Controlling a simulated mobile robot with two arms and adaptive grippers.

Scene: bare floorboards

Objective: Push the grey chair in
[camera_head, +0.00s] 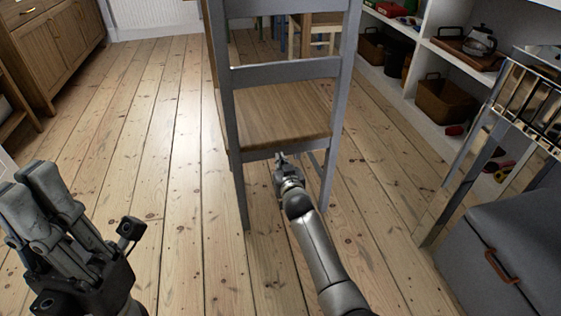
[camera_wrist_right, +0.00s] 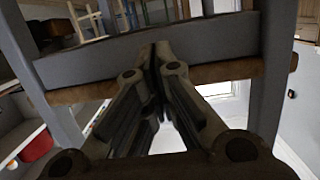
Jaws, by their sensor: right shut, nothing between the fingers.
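The grey chair (camera_head: 285,72) stands in the middle of the head view with its slatted back towards me and a brown wooden seat (camera_head: 270,115). My right gripper (camera_head: 281,160) is shut and empty, low behind the chair at the rear edge of the seat. In the right wrist view my right fingertips (camera_wrist_right: 157,50) overlap the chair's grey rail (camera_wrist_right: 215,42); whether they touch it I cannot tell. My left gripper (camera_head: 35,185) hangs over the floor at the lower left, away from the chair. Its finger gap is unclear.
White shelves (camera_head: 425,65) with baskets line the right side. A grey box with a brown handle (camera_head: 500,265) and a metal-framed stand (camera_head: 470,180) are at the lower right. A wooden cabinet (camera_head: 50,55) stands at the far left. The floorboards left of the chair are clear.

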